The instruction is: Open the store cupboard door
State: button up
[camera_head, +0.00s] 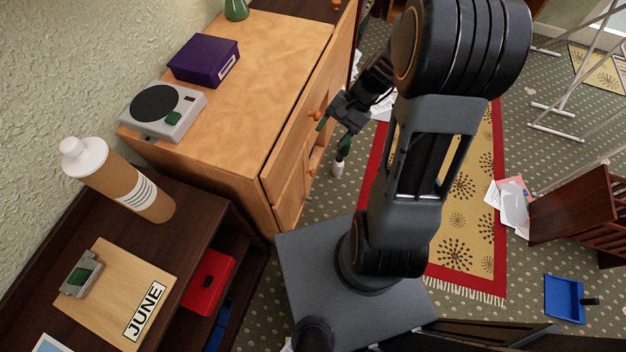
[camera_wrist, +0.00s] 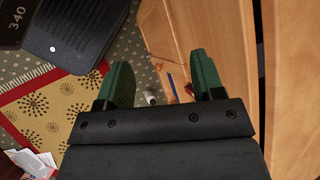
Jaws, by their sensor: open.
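The light wooden cupboard (camera_head: 235,85) stands against the wall at the upper left in the head view. Its front, seen at a steep angle, carries round wooden knobs, one upper knob (camera_head: 313,114) clear to see. My gripper (camera_head: 334,136) is in front of the cupboard, its green fingers apart. In the wrist view my open gripper (camera_wrist: 160,82) has wooden front panels (camera_wrist: 215,35) to the right and beyond it. A small orange-brown knob (camera_wrist: 188,89) shows beside the right finger, apparently not gripped. I cannot tell whether the door is ajar.
A purple box (camera_head: 203,60) and a grey scale (camera_head: 165,110) sit on the cupboard top. A dark shelf with a bottle (camera_head: 125,180) stands nearer. A white-capped object (camera_head: 338,167) is on the floor below my gripper. A red-bordered rug (camera_head: 465,200) lies to the right.

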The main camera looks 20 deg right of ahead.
jog(key=w+d+f+m+t+y+b, duration=0.2)
jog(key=d+f+m+y+b, duration=0.15)
jog(key=f, duration=0.85)
jog(key=w+d+f+m+t+y+b, duration=0.25)
jog(key=f+m+b, duration=0.25)
jog(key=f, duration=0.7)
jog(key=m+t+y+b, duration=0.1)
jog(key=m+t+b, duration=0.5)
jog(key=m+t, duration=0.25)
send_near(313, 173)
jog(key=x, duration=0.3)
jog(key=b+x, duration=0.1)
jog(key=x, duration=0.2)
jog(key=f+b+x, duration=0.1)
jog(key=x, duration=0.3)
jog(key=shift+w+d, duration=0.1)
jog(key=shift+w, duration=0.25)
jog(key=shift+s+f, duration=0.1)
grip_shut()
